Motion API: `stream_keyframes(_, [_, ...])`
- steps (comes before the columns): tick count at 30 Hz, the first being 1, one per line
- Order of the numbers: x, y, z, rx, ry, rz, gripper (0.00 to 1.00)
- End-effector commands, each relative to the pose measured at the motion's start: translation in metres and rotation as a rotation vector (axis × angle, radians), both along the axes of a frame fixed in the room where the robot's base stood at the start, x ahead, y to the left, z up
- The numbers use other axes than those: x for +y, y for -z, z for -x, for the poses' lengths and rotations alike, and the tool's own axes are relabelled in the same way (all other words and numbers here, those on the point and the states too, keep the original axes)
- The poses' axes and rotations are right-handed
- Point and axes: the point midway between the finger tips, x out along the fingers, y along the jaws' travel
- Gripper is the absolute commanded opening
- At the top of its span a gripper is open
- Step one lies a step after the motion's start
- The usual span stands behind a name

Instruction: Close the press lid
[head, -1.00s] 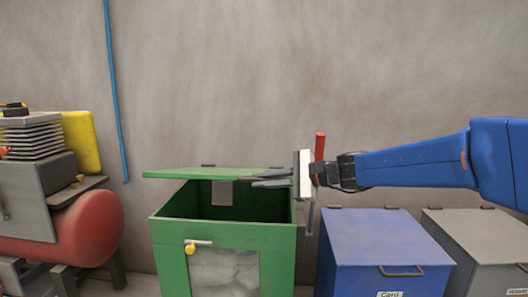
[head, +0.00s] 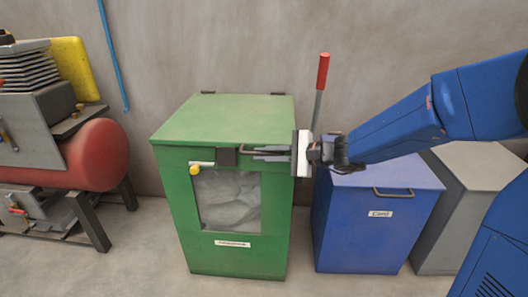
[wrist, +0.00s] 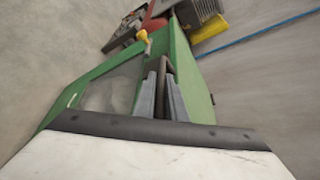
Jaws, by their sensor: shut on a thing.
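The green press (head: 275,215) stands in the middle of the head view, with pale bagged material behind its front window (head: 228,200). Its green lid (head: 225,120) lies flat over the top, and no opening shows under it. My gripper (head: 262,153) is at the upper right of the press front, its fingers shut on the dark lid handle (head: 240,150) at the front edge. In the wrist view the fingers (wrist: 164,95) close around a dark bar beside the green lid. A yellow-knobbed latch (head: 196,169) sits at the upper left of the front.
A lever with a red grip (head: 323,72) stands upright right of the press. A blue bin (head: 375,225) and a grey bin (head: 470,175) stand to the right. A machine with a red tank (head: 95,155) is at left. The floor in front is clear.

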Motion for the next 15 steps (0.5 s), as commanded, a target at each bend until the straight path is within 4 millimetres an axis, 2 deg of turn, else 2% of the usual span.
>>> stream_keyframes(1, [-0.0011,0.0102,0.0018,0.016,0.001,0.011,0.0])
stream_keyframes(6, [-0.0013,0.0121,0.0021,0.019,0.001,0.014,0.0])
stream_keyframes(7, [-0.0013,0.0123,0.002,0.019,0.002,0.015,0.16])
stream_keyframes(9, [-0.0013,0.012,0.002,0.019,0.002,0.014,0.29])
stream_keyframes(15, [-0.0009,0.0086,0.0014,0.014,0.002,0.01,0.29])
